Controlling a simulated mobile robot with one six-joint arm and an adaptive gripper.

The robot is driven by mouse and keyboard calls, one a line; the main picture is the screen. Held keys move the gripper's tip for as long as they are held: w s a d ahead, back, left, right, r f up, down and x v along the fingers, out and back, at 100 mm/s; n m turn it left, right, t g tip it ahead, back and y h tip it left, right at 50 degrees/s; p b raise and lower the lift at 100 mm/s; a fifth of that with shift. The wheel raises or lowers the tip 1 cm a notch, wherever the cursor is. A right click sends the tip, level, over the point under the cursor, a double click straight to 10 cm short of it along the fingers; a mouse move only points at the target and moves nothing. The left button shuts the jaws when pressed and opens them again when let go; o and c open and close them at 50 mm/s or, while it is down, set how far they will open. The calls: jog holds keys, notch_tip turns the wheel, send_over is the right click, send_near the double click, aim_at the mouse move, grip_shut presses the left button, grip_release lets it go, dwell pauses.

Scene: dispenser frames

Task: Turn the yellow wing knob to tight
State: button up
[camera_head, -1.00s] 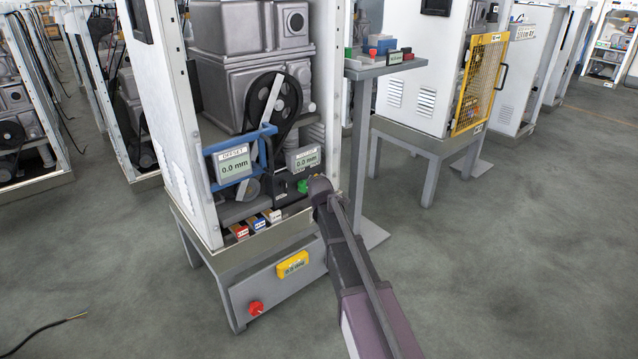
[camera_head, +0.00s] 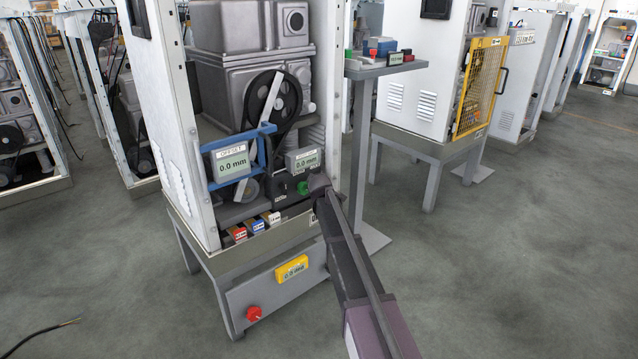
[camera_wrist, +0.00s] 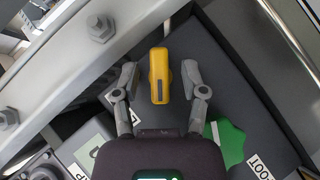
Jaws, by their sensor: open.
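The yellow wing knob (camera_wrist: 159,76) shows in the wrist view as an upright bar on a dark block. My gripper (camera_wrist: 160,82) is open, with one finger on each side of the knob. A gap shows between the knob and each finger, so the jaws are apart from it. In the head view my arm reaches to the lower right of the machine, and the knob and fingers are hidden there. A green knob (camera_wrist: 228,142) sits beside the right finger, next to a label reading FOOT; it also shows in the head view (camera_head: 303,188).
A metal frame bar with bolts (camera_wrist: 100,28) crosses the upper left of the wrist view. Two displays read 0.0 mm, one labelled offset (camera_head: 231,163) and one at right (camera_head: 303,160). A black pulley (camera_head: 274,100) and belt stand above. A red button (camera_head: 254,313) is on the base.

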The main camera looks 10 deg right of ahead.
grip_shut()
